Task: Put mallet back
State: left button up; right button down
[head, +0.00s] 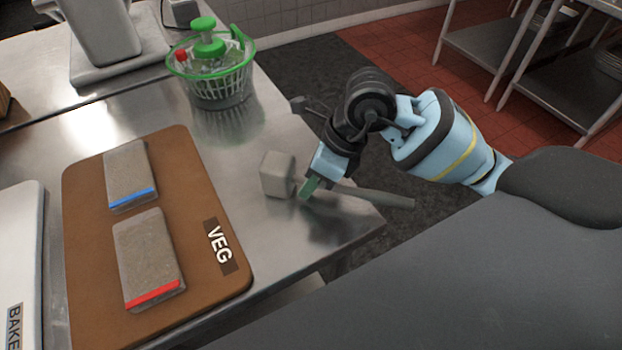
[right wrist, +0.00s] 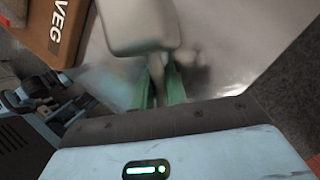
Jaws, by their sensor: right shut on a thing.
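The mallet has a grey block head (head: 277,174) and a long grey handle (head: 372,195). My right gripper (head: 308,188) is shut on the handle close to the head. In the right wrist view the mallet head (right wrist: 139,25) is just beyond the green fingertips (right wrist: 158,85), with the handle between them. I cannot tell whether the mallet touches the table. My left gripper is not in view.
A brown VEG board (head: 200,283) holds two grey blocks, one with a blue stripe (head: 130,173) and one with a red stripe (head: 148,258). A green salad spinner (head: 212,75) stands behind. Bare steel lies between board and mallet. A white BAKE board (head: 22,240) is at left.

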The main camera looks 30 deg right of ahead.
jog(key=shift+f, duration=0.15)
jog(key=c, duration=1.5)
grip_release()
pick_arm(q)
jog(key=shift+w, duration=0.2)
pick_arm(e)
jog(key=shift+o, duration=0.5)
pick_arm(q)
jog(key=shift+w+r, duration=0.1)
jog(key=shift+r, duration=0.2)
pick_arm(e)
jog(key=v, duration=1.2)
jog(key=shift+r, duration=0.2)
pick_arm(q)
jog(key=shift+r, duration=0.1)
pick_arm(e)
jog(key=shift+a, duration=0.1)
